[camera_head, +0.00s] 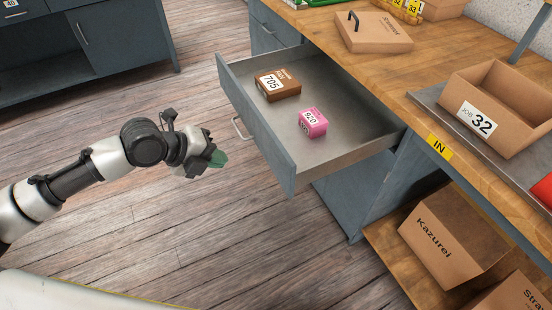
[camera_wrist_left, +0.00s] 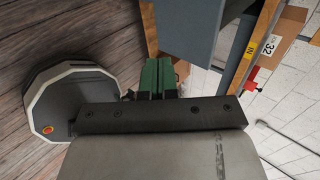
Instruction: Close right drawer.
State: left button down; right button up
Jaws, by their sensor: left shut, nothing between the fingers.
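The grey drawer (camera_head: 262,128) is pulled well out from under the wooden workbench in the head view. Inside it lie a brown box marked 705 (camera_head: 278,85) and a pink box marked 920 (camera_head: 313,122). Its handle (camera_head: 238,128) is on the front panel, facing my left arm. My left gripper (camera_head: 218,159), with green fingertips, is in front of the drawer, a little left of and below the handle and apart from it. In the left wrist view its green fingers (camera_wrist_left: 157,78) are together and empty, with a grey cabinet surface (camera_wrist_left: 190,30) beyond. My right gripper is not in view.
The wooden benchtop (camera_head: 350,65) carries a flat cardboard box (camera_head: 372,32) and an open box marked JOB 32 (camera_head: 500,100). Below are cardboard boxes, one marked Kazurei (camera_head: 450,240). Another cabinet (camera_head: 110,45) stands at the upper left. The wooden floor (camera_head: 200,235) around my left arm is clear.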

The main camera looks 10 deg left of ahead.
aim_at(273, 161)
pick_arm(q)
jog(key=x, duration=0.4)
jog(key=d+r+x, duration=0.1)
jog(key=x, duration=0.3)
jog(key=w+x, duration=0.1)
jog(key=x, duration=0.3)
jog(key=shift+d+r, duration=0.2)
jog(key=shift+r, duration=0.15)
jog(key=shift+w+d, duration=0.15)
jog(key=shift+d, duration=0.1)
jog(key=shift+w+d, duration=0.1)
